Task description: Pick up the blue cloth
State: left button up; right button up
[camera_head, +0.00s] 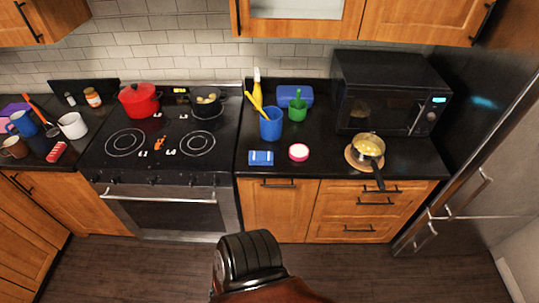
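A small flat blue item with white markings (261,157) lies near the front edge of the black counter, right of the stove. It may be the blue cloth, but it is too small to tell if it is folded fabric. A larger blue box-like thing (295,96) is at the back of the same counter, partly hidden by a green cup. Neither of my grippers is in view, and nothing touches the blue item.
A blue cup with yellow utensils (271,124), a green cup (297,110) and a round pink-rimmed thing (299,152) are close to the blue item. A pan (368,145) sits before the microwave (388,95), its handle overhanging the counter edge. A stove (160,142) is left.

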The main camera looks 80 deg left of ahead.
aim_at(255, 157)
jog(key=u, duration=0.4)
jog(key=i, duration=1.45)
jog(key=u, duration=1.7)
jog(key=i, duration=0.95)
jog(key=u, duration=1.1)
